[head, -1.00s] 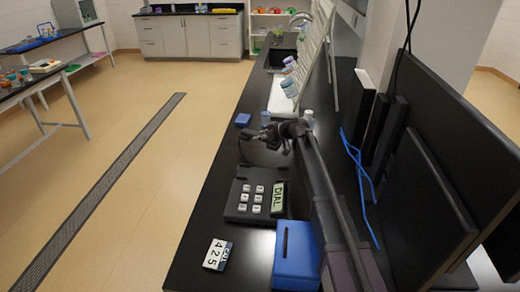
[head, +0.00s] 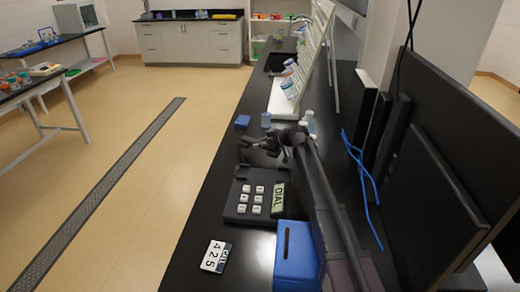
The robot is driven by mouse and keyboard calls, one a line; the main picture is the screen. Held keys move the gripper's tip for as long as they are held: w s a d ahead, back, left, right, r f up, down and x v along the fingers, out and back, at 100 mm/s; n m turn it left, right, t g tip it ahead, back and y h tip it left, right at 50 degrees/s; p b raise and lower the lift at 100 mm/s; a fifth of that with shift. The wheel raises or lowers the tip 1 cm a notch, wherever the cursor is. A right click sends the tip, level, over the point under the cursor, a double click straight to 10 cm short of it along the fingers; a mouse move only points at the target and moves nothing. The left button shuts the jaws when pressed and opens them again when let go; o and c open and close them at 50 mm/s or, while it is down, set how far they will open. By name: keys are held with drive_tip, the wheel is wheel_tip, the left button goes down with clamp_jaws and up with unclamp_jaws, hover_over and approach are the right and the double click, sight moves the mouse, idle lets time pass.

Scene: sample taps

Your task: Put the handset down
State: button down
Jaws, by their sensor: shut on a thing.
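The dark desk phone (head: 236,209) lies on the black bench, with several pale keys and a green display reading DIAL. My gripper (head: 258,143) is above the bench just beyond the phone's far edge. It is shut on the dark handset (head: 243,154), which shows as a dark shape at the gripper's left end. Black on black makes the handset's outline hard to make out. I cannot tell whether it touches the phone. My arm hides the bench to the right of the phone.
A small blue block (head: 242,121), bottles and a rack stand beyond the gripper. A blue cable (head: 361,172) and dark monitors (head: 430,205) line the right.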

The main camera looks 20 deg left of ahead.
drive_tip(key=shift+f+b, duration=0.75)
drive_tip(key=shift+f, duration=0.2)
drive_tip(key=shift+c, duration=1.3)
unclamp_jaws()
drive_tip(key=shift+r, duration=0.25)
drive_tip(key=shift+r+p, duration=0.4)
drive_tip(key=shift+p, duration=0.3)
drive_tip(key=p+v, duration=0.5)
drive_tip(key=v, duration=0.5)
drive_tip(key=shift+d+r, duration=0.1)
drive_tip(key=shift+p+v, duration=0.3)
drive_tip(key=shift+v, duration=0.6)
